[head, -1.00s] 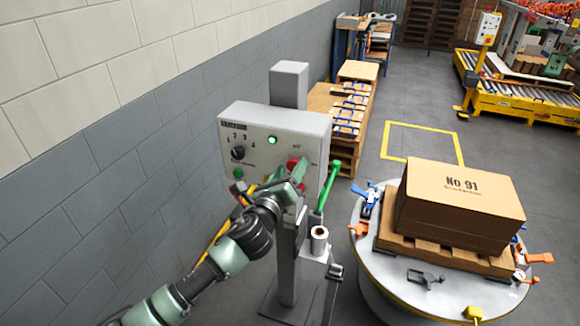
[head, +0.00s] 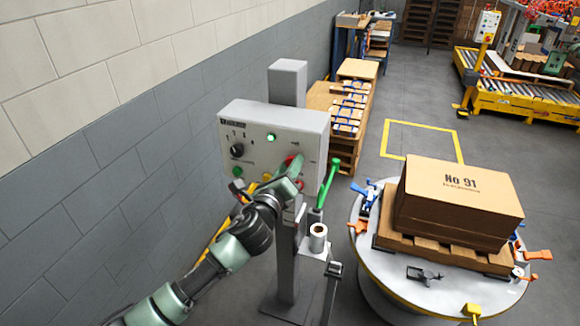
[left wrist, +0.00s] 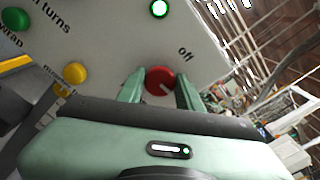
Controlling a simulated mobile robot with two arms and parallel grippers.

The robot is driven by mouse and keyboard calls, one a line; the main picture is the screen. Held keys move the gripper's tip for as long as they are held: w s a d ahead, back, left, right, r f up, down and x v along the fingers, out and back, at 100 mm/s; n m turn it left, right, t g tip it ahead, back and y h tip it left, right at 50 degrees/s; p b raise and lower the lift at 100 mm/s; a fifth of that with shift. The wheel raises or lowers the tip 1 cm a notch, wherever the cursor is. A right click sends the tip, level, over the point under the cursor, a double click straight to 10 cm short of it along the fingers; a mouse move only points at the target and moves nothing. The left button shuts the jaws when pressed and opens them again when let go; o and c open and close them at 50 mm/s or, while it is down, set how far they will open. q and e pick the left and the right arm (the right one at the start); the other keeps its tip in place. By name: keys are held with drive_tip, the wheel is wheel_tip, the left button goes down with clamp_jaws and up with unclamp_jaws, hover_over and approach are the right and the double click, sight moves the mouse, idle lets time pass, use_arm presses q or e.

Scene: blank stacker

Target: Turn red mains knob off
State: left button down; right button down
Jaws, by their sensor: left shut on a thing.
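The grey control box (head: 306,128) stands on a post, left of the middle in the head view. Its red mains knob (left wrist: 160,80) sits between the two green fingers of my left gripper (left wrist: 160,92), which is shut on it. In the head view the knob (head: 291,162) is partly hidden behind my left gripper (head: 292,174). A green lamp (head: 271,137) on the box is lit; the wrist view shows it too (left wrist: 159,8). My right gripper is not in view.
The panel also has a black dial (head: 237,150), a green button (head: 238,171) and a yellow button (left wrist: 75,73). A green handle (head: 330,182) stands close right of the box. A round table (head: 381,284) holds a carton (head: 458,205). The block wall is at left.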

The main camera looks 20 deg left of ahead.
use_arm(q)
drive_tip(key=shift+f+n, duration=0.15)
drive_tip(key=shift+n, duration=8.15)
drive_tip(key=c, duration=0.9)
unclamp_jaws()
drive_tip(key=shift+a, duration=0.1)
drive_tip(key=shift+c, duration=0.2)
